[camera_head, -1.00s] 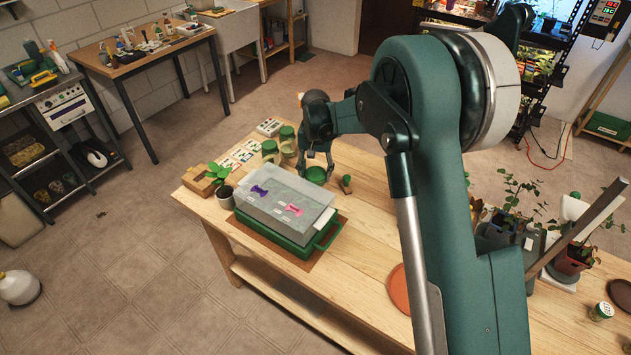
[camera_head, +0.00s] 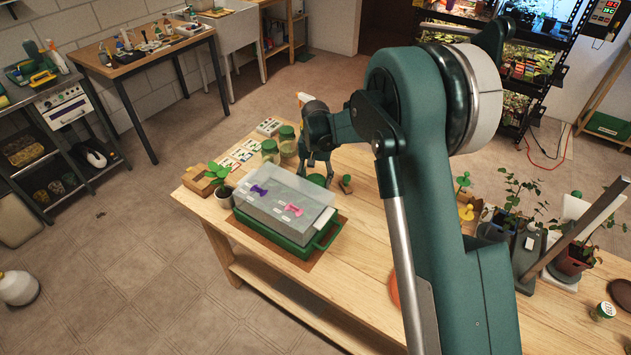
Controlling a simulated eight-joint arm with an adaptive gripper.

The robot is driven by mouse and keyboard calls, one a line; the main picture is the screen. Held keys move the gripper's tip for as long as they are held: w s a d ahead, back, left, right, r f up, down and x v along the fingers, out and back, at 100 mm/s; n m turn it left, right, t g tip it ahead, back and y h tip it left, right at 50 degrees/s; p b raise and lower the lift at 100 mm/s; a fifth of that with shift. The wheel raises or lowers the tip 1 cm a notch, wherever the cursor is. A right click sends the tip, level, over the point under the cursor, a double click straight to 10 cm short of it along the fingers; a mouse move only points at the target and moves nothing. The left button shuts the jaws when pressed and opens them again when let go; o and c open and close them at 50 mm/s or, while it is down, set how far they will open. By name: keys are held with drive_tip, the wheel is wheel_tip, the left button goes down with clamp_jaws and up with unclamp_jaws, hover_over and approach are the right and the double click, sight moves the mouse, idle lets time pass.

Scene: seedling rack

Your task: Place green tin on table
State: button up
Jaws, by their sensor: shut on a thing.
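The green tin (camera_head: 317,181) shows as a round green top near the far edge of the wooden table (camera_head: 372,232), behind the tray with the clear cover. My gripper (camera_head: 318,171) points down over it and is shut on it. The fingers and wrist hide part of the tin. I cannot tell whether its base touches the table.
A small wooden-and-green piece (camera_head: 346,183) stands just right of the tin. Two green-lidded jars (camera_head: 270,151) (camera_head: 288,140) stand to the left. The covered green tray (camera_head: 288,239) is in front. Bare tabletop lies to the tin's right.

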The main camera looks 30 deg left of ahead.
sight(316, 180)
drive_tip(key=o, duration=1)
drive_tip(key=shift+c, duration=0.2)
drive_tip(key=shift+r, duration=0.15)
wheel_tip(316, 180, up, 12)
drive_tip(key=p, duration=0.1)
idle(0.4)
